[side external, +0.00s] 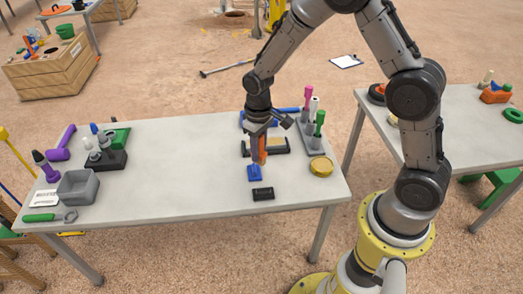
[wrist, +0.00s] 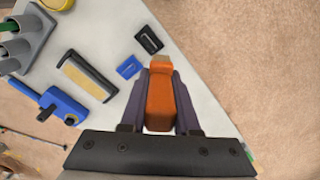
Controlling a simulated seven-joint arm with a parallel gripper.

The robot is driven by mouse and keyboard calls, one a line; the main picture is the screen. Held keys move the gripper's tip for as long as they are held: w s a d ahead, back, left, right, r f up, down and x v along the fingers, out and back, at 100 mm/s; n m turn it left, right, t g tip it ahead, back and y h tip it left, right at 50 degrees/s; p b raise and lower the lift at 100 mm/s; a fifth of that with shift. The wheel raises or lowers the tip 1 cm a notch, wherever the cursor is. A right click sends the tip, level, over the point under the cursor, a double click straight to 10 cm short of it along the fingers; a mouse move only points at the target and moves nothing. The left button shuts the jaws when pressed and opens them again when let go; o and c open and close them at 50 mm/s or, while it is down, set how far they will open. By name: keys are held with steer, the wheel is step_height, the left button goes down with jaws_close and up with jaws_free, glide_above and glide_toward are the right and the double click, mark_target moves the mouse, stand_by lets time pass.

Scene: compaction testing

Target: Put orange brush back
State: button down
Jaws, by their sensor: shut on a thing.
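The orange brush (wrist: 160,100) is between the two fingers of my gripper (wrist: 160,85) in the wrist view. My gripper is shut on it. In the side view my gripper (side external: 261,143) points down over the right part of the grey table (side external: 190,170), with the orange brush (side external: 262,155) hanging from it. The brush's lower end appears above the table near a small blue piece (side external: 254,173); I cannot tell whether it touches anything. Its upper part is hidden by the fingers.
A grey holder (side external: 311,135) with pink, white and green handled tools stands right of my gripper. A yellow tin (side external: 321,166), a black block (side external: 263,194) and a black item with a tan face (wrist: 88,77) lie close by. The table's middle is clear.

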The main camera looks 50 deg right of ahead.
stand_by(0.4)
steer(key=shift+w, duration=0.3)
steer(key=d+f+m, duration=0.2)
steer(key=d+f, duration=0.3)
steer(key=d, duration=0.3)
steer(key=d+f+m, duration=0.2)
steer(key=d+f, duration=0.3)
steer(key=d, duration=0.4)
steer(key=shift+s+d+f+m, duration=0.2)
steer(key=shift+s+f+m, duration=0.1)
steer(key=shift+f, duration=0.05)
steer(key=shift+f, duration=4.15)
steer(key=shift+f, duration=0.4)
